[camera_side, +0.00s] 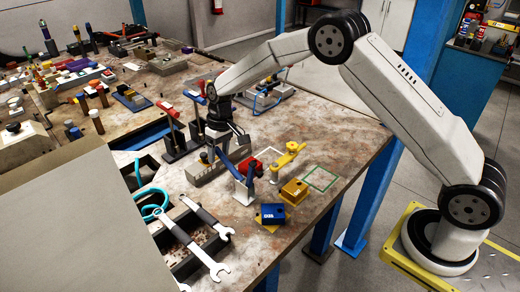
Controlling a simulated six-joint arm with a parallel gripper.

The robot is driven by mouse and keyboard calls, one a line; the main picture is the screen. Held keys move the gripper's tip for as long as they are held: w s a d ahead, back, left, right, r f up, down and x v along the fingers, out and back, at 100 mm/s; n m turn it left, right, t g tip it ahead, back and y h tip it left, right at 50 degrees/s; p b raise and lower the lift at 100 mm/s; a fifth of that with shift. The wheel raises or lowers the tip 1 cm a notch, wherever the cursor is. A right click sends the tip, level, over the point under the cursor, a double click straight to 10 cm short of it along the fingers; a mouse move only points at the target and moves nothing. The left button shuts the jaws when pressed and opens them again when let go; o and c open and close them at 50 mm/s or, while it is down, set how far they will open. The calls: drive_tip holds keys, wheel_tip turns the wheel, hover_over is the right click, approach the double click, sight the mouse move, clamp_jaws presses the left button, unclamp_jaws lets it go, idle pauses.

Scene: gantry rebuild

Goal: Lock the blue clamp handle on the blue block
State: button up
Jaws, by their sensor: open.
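The blue block (270,214) sits near the front edge of the worn table, in front of the yellow block. My gripper (224,151) points down over the table, left of and slightly behind this handle. Its jaws are open, and I see nothing held between them. It appears apart from the handle, though the overlap makes the exact gap hard to tell.
A red block (248,165) lies close behind the blue handle. A yellow clamp handle (290,153) and a yellow block (294,191) stand to the right. Wrenches (196,250) lie at front left. A green-outlined square (320,179) is empty.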

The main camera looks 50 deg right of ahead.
clamp_jaws()
idle(1.3)
